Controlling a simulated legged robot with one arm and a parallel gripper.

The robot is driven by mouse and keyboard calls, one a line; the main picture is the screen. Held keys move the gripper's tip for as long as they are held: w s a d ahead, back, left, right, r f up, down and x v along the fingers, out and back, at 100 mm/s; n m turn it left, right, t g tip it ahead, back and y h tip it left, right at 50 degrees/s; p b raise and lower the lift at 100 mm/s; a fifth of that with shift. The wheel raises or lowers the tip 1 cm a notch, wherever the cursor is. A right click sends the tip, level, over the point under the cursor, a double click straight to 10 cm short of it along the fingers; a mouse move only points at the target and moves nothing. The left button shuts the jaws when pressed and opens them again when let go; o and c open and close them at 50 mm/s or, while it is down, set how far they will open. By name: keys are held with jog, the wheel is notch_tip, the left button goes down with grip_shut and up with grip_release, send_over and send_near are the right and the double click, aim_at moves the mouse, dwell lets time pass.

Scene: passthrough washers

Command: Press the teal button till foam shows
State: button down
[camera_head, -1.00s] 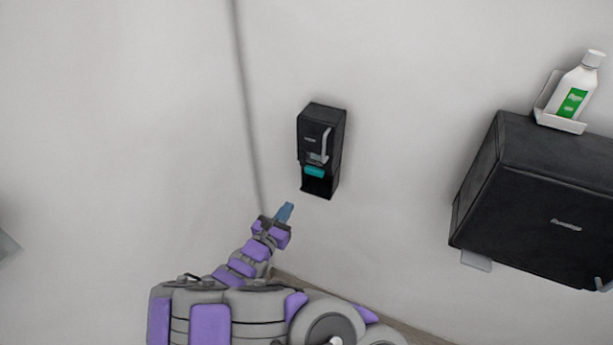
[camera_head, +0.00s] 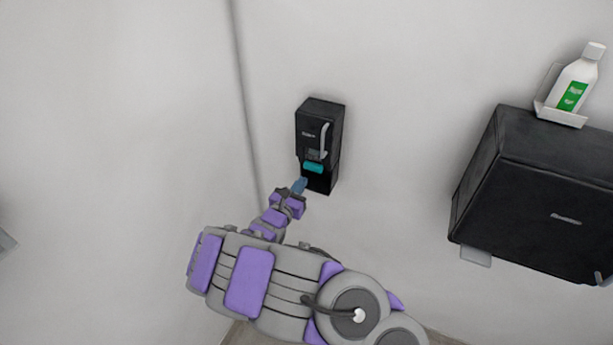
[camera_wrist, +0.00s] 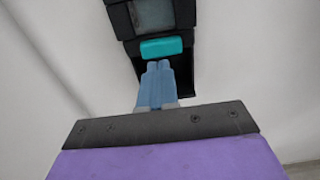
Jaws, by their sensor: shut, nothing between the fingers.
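The teal button (camera_head: 313,168) is on the lower front of a black wall dispenser (camera_head: 319,127). In the wrist view the teal button (camera_wrist: 161,47) lies just beyond and above my fingertips, with the dispenser's dark opening below it. My gripper (camera_head: 301,184) is shut and empty, its blue fingers side by side. It is just below and left of the button in the head view. In the wrist view my gripper (camera_wrist: 159,66) points at the button's lower edge; I cannot tell whether it touches. No foam shows.
A large black wall box (camera_head: 540,200) is at the right, with a white bottle with a green label (camera_head: 575,88) in a white holder above it. A wall corner runs down left of the dispenser. The wall between dispenser and box is clear.

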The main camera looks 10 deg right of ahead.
aim_at(311, 169)
jog(key=x, duration=0.4)
jog(key=shift+w+d, duration=0.2)
jog(key=shift+w, duration=0.15)
jog(key=shift+w, duration=0.1)
